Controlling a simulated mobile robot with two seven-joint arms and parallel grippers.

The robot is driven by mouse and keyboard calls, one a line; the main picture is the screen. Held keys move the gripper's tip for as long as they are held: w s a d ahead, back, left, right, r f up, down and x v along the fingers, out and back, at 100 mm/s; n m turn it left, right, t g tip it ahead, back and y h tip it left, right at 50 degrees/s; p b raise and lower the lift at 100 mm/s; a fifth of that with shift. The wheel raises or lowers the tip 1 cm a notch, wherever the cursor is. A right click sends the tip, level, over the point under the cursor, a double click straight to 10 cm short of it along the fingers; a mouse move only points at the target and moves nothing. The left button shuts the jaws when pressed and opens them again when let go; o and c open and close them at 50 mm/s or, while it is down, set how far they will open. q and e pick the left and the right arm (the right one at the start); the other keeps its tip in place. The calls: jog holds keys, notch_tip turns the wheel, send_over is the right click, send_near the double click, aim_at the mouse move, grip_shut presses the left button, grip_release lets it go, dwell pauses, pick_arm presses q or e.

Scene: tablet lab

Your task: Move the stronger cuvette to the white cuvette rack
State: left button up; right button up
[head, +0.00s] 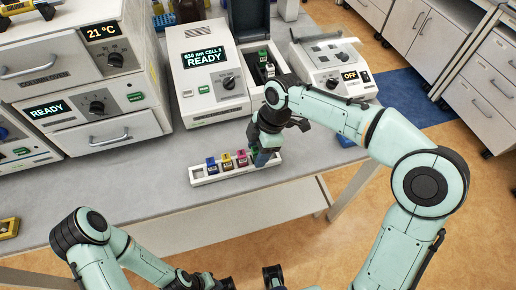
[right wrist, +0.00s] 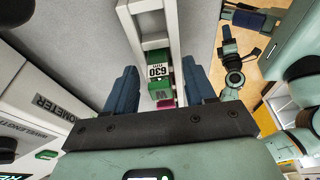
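A long white cuvette rack (head: 205,181) lies on the bench in front of the photometer. It holds blue (head: 211,164), yellow (head: 227,161) and magenta (head: 242,159) blocks. My right gripper (head: 264,157) is over its right end. In the right wrist view, the rack (right wrist: 127,14) runs between the two open fingers of the right gripper (right wrist: 160,90). A green block labelled 630 nm (right wrist: 163,88) stands between them, with gaps at both sides. My left gripper (head: 205,283) is low at the bottom edge, partly cut off. No cuvette's strength can be read.
A white device (head: 330,62) reading OFF stands further right. Other instruments (head: 80,110) fill the left.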

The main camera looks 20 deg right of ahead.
pick_arm(q)
jog(key=shift+w+r+p, duration=0.3)
jog(key=shift+r+p, duration=0.25)
jog(key=shift+r, duration=0.05)
jog(key=shift+w+r+p, duration=0.25)
jog(key=shift+r+p, duration=0.3)
jog(key=shift+r, duration=0.05)
pick_arm(e)
jog(key=v, duration=1.2)
jog(key=shift+r, duration=0.1)
